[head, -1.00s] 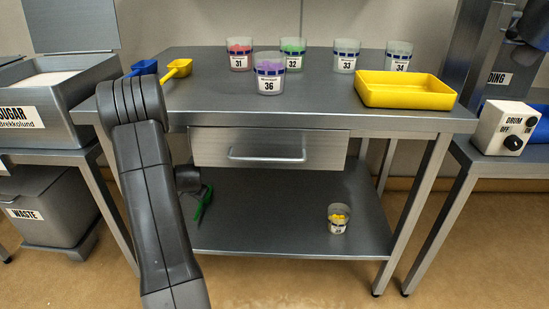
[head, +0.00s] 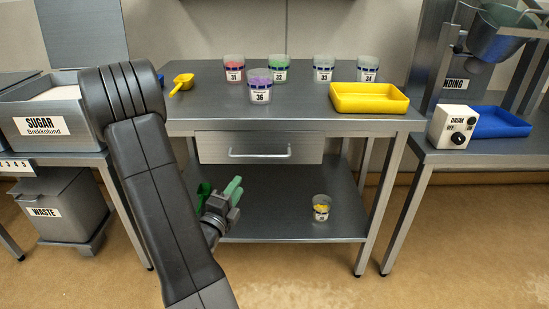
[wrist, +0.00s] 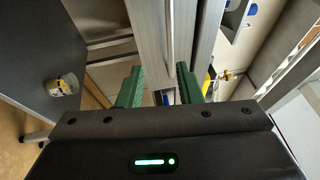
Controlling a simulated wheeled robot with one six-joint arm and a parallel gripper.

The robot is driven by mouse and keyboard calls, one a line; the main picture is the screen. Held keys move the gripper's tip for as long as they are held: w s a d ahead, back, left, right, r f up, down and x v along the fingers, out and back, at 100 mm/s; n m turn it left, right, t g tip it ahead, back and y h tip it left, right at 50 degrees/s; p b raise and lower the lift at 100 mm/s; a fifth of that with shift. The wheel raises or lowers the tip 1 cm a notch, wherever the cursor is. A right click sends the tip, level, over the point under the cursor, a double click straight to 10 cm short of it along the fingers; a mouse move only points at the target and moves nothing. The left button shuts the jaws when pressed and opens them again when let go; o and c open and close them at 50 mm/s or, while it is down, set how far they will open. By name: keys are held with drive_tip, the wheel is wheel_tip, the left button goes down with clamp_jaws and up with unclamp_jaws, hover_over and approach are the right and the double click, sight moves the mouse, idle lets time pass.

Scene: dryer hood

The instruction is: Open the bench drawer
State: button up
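The bench drawer (head: 215,149) sits shut under the bench top in the head view, with a pale bar handle (head: 260,155) across its front. My gripper (head: 219,191) has green fingers and is below and left of the handle, in front of the lower shelf. It appears apart from the handle. In the wrist view my gripper (wrist: 160,86) shows its two fingers spread, with nothing held between them. Grey bench panels run upright past the fingertips there; I cannot clearly pick out the handle in that view.
On the bench top (head: 210,105) stand several numbered cups, a yellow scoop (head: 181,84) and a yellow tray (head: 368,98). A cup (head: 321,208) stands on the lower shelf (head: 285,220). A waste bin (head: 65,208) is at left, a drum control box (head: 452,127) at right. Floor in front is clear.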

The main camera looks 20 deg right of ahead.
sight(260, 156)
drive_tip(key=shift+m+h, duration=0.3)
drive_tip(key=x, duration=0.4)
drive_tip(key=r+x, duration=0.1)
drive_tip(key=x, duration=0.3)
drive_tip(key=s+p+x, duration=0.1)
drive_tip(key=x, duration=0.4)
drive_tip(key=shift+d+r, duration=0.2)
drive_tip(key=shift+d, duration=0.25)
drive_tip(key=shift+c, duration=0.4)
clamp_jaws()
